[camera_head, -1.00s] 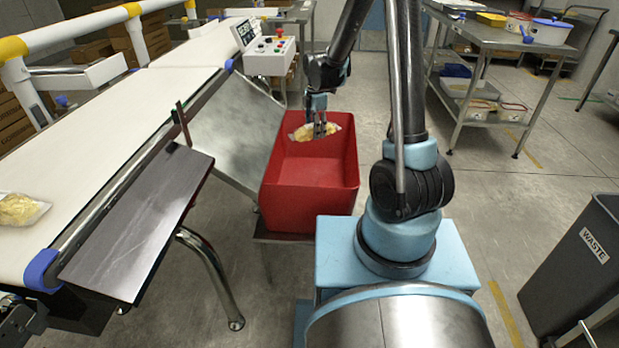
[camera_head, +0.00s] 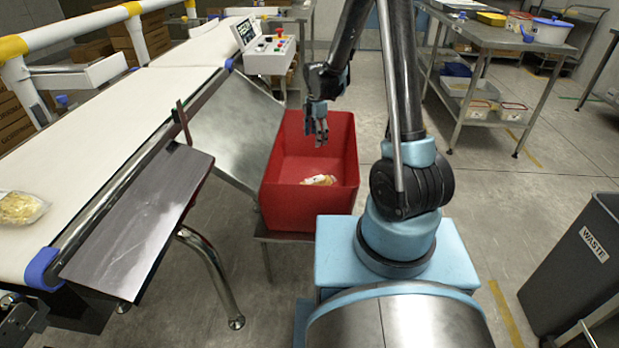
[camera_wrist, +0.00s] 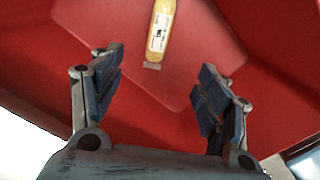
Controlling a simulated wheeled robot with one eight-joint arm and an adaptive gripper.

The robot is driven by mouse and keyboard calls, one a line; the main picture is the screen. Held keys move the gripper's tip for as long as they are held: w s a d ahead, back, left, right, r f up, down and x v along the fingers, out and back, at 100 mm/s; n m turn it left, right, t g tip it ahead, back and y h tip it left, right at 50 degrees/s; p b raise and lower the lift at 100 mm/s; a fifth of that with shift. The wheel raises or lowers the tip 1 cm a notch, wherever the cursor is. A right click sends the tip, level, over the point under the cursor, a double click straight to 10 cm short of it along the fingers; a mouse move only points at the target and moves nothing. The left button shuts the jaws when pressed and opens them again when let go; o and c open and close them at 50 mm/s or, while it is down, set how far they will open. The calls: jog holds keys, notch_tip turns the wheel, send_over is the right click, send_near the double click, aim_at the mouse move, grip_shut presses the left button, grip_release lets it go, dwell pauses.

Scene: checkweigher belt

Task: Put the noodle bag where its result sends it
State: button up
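A noodle bag (camera_head: 319,180), pale yellow with a white label, lies inside the red bin (camera_head: 338,141), down on its floor. In the wrist view the same bag (camera_wrist: 160,28) shows its label, beyond the fingers and apart from them. A second noodle bag (camera_head: 20,208) lies on the white belt (camera_head: 95,145) at the left edge of the head view.
A sloped metal chute (camera_head: 238,128) leads from the belt's side to the bin. A dark side plate (camera_head: 140,225) runs along the belt's front. A control box (camera_head: 270,56) stands behind the bin. A grey waste bin (camera_head: 575,265) is at the right, and a steel table (camera_head: 495,35) at the back right.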

jog(key=shift+r, duration=0.15)
notch_tip(320, 180, up, 12)
jog(key=shift+f, duration=0.2)
dwell(0.5)
